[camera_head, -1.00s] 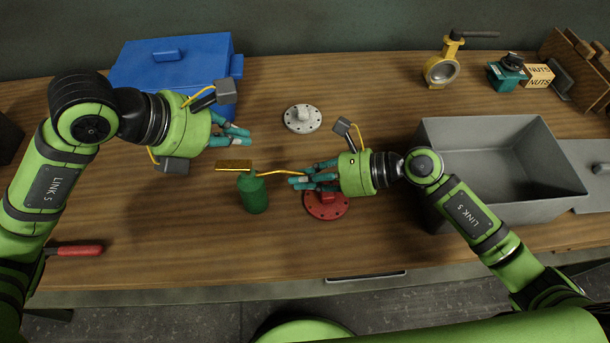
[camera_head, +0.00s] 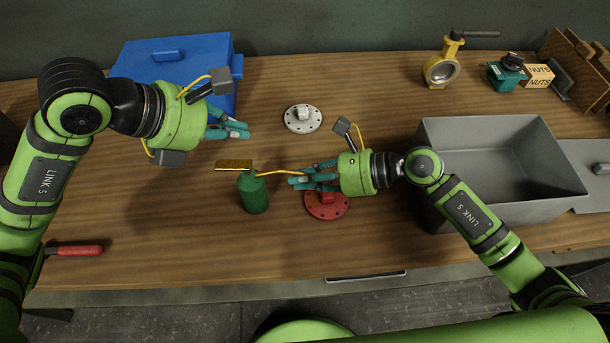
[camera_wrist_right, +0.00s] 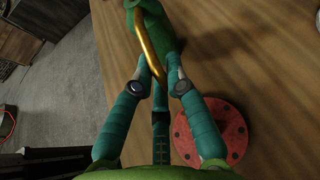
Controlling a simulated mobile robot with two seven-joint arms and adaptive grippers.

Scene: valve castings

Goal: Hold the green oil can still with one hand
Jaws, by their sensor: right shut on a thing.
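The green oil can (camera_head: 253,194) stands upright on the bench, with a brass lever (camera_head: 234,165) on top and a thin brass spout (camera_head: 281,173) pointing right. My right gripper (camera_head: 300,178) is shut on the oil can at its spout side.
A red flange (camera_head: 327,208) lies under my right gripper, and a grey flange (camera_head: 303,119) lies behind. A blue box (camera_head: 190,60) is at back left, a grey bin (camera_head: 440,180) at right. A red-handled tool (camera_head: 80,250) lies front left. The bench front middle is clear.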

